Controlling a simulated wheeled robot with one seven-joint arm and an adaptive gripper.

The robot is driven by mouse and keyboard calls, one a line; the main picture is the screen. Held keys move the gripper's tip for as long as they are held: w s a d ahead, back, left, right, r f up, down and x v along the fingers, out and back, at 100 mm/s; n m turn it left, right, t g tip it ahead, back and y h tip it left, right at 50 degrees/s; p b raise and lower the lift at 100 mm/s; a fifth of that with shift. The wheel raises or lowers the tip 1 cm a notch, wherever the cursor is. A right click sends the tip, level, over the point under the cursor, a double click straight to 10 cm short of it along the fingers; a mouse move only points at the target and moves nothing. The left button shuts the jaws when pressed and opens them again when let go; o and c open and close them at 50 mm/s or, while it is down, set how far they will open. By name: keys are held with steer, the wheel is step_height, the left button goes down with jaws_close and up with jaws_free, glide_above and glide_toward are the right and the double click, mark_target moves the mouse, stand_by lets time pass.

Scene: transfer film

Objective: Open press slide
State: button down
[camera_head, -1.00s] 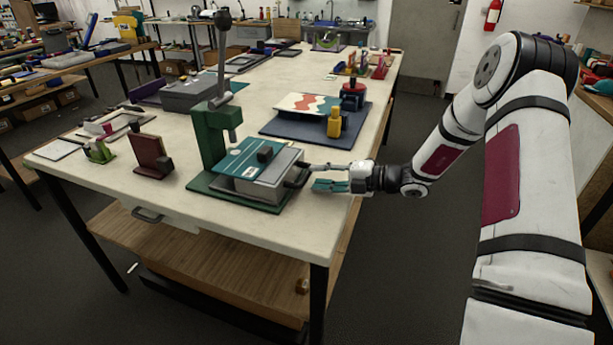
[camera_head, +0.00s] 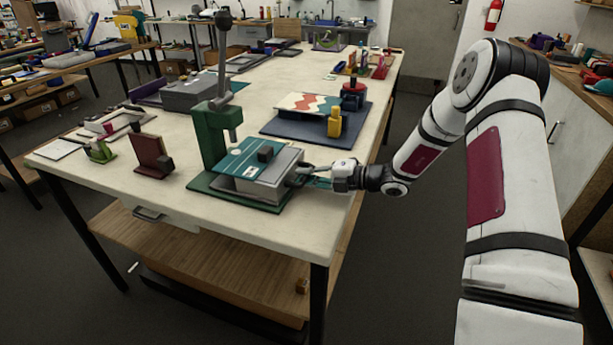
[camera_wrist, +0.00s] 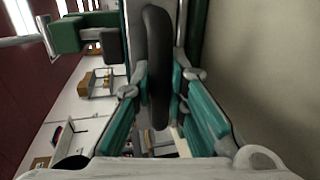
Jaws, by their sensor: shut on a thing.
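The green press (camera_head: 211,140) stands upright on its green base near the table's front, with its lever raised. Its slide (camera_head: 262,182) is a grey block with a teal top, sitting beside the press column. The slide's dark handle (camera_wrist: 157,65) runs lengthwise between my fingers in the wrist view. My gripper (camera_head: 307,178) is at the slide's right end, and its teal fingers (camera_wrist: 160,92) are shut on the handle from both sides. In the head view the handle is mostly hidden by the fingers.
A dark blue mat (camera_head: 312,128) with a patterned block and a yellow piece (camera_head: 334,122) lies behind the slide. A dark red stand (camera_head: 152,156) is to the left. The table's right edge is below my wrist.

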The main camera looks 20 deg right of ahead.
steer(key=f+p+v, duration=0.1)
steer(key=f+v, duration=0.1)
steer(key=v, duration=1.1)
steer(key=shift+s+d+f, duration=0.3)
steer(key=shift+d+f, duration=0.05)
steer(key=shift+f, duration=0.05)
steer(key=c, duration=1.6)
jaws_free()
steer(key=shift+o, duration=0.2)
steer(key=shift+d, duration=0.1)
steer(key=v, duration=1.2)
